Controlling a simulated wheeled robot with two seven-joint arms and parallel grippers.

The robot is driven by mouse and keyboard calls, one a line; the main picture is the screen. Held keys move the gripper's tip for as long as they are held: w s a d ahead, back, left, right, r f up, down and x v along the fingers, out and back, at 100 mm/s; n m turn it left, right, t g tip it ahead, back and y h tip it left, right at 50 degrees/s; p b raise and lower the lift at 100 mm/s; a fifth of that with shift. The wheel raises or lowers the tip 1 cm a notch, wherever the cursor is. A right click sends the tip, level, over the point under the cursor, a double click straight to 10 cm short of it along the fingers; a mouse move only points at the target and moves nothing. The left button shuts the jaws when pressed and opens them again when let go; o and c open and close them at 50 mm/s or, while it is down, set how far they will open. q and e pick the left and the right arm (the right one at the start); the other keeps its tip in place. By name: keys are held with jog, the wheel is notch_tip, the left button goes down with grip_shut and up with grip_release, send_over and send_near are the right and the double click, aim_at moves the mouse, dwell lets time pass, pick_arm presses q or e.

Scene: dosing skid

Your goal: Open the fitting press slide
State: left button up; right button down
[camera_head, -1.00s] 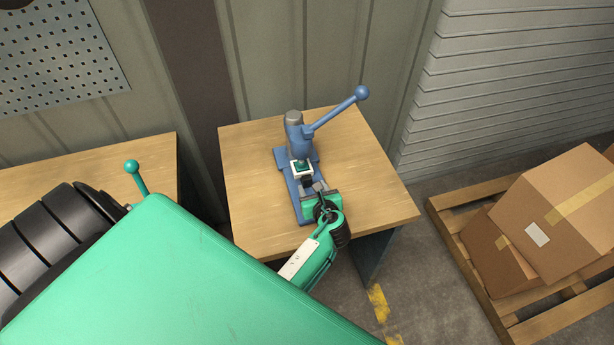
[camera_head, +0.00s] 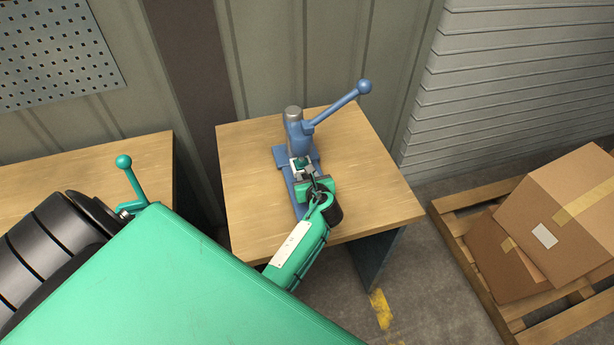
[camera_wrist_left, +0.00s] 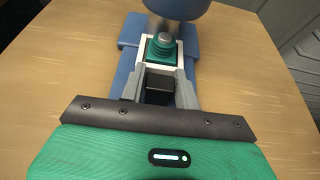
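The fitting press is blue, with a column (camera_head: 294,128) and a lever (camera_head: 340,106) raised to the right, on a wooden table. Its white slide (camera_wrist_left: 181,76) carries a green fitting (camera_wrist_left: 162,48) and lies at the foot of the column. A black block (camera_wrist_left: 158,88) is on the slide's near side. My left gripper (camera_head: 312,183) is at the near side of the press. In the left wrist view its two grey fingers (camera_wrist_left: 159,88) are on either side of the black block. I cannot tell whether they press on it. My right gripper is not in view.
The table (camera_head: 250,195) is clear around the press. A green ball-ended lever (camera_head: 124,162) stands at the left, near another wooden bench (camera_head: 85,170). Cardboard boxes (camera_head: 555,215) on a pallet (camera_head: 455,200) are on the floor to the right.

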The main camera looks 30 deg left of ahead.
pick_arm(q)
grip_shut()
jog(key=s+d+p, duration=0.1)
jog(key=s+d, duration=0.2)
jog(key=s+d+p, duration=0.2)
jog(key=s+d, duration=0.1)
jog(key=d, duration=0.1)
jog(key=shift+s+d, duration=0.1)
jog(key=o, duration=0.5)
grip_release()
